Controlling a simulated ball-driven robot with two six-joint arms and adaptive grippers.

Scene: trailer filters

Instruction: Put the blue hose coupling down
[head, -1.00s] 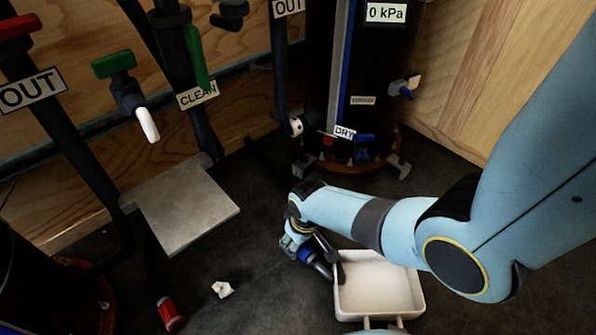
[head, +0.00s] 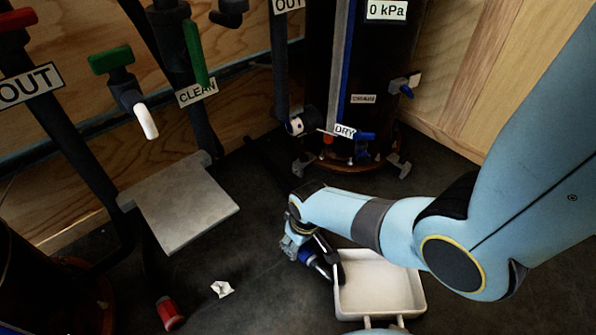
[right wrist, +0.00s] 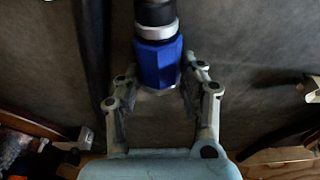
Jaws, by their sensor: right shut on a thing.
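The blue hose coupling (head: 306,257) is low over the dark floor in the head view, just left of the white tray. A short dark piece with a pale collar runs from it toward the tray's left wall. My right gripper (head: 299,252) is shut on the coupling. In the right wrist view the blue coupling (right wrist: 158,62) sits between the two fingers of the right gripper (right wrist: 158,84), with a silver collar and black hose end beyond it. I cannot tell whether the coupling touches the floor. My left gripper is not in view.
The white tray (head: 419,300) is right of the coupling, partly under my forearm. A dark tank (head: 360,120) stands behind. Bare floor lies between plate and gripper.

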